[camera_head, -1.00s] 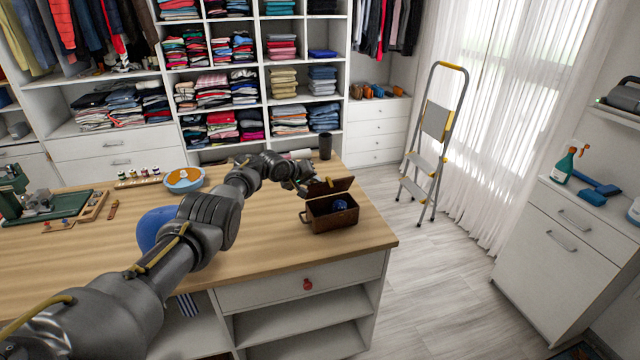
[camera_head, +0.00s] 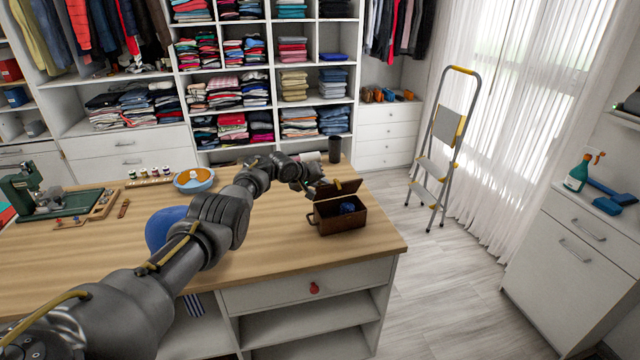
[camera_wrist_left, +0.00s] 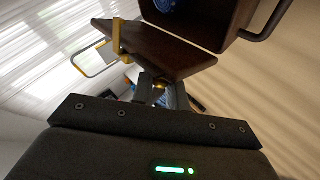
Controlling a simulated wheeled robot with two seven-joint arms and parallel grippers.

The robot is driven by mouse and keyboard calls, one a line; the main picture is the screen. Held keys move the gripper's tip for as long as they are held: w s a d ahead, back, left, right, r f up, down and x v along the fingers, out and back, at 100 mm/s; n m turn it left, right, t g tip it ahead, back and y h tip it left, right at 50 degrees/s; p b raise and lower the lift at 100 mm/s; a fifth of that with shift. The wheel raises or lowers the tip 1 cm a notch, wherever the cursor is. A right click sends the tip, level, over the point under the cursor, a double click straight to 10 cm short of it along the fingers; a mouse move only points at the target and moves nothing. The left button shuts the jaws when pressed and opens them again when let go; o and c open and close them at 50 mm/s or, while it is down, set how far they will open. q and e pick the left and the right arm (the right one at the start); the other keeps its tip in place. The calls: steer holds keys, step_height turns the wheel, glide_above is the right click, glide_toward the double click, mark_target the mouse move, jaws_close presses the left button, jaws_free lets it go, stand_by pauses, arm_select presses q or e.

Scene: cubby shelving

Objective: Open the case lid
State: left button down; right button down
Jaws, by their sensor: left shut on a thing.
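The case (camera_head: 340,222) is a small dark brown box near the right end of the wooden counter. Its lid (camera_head: 338,188) stands raised, tilted up from the back of the box. A blue thing (camera_head: 347,208) lies inside. My left gripper (camera_head: 314,186) is at the lid's left edge, partly hidden by my own wrist. My right gripper is not in view.
The wooden counter (camera_head: 270,240) has clear room in front of the case. A blue rounded thing (camera_head: 163,228) stands behind my left arm. An orange-and-blue bowl (camera_head: 194,180) and a dark cup (camera_head: 335,148) stand farther back. A stepladder (camera_head: 445,135) stands right of the counter.

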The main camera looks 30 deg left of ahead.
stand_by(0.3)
arm_select(q)
steer(key=c, duration=1.5)
jaws_free()
steer(key=shift+s+a+r+p, duration=0.2)
steer(key=shift+s+r+p, duration=0.05)
steer(key=shift+r+p, duration=0.2)
steer(key=shift+p+v, duration=0.75)
steer(key=shift+v, duration=0.1)
steer(key=v, duration=0.8)
steer(key=shift+s, duration=0.2)
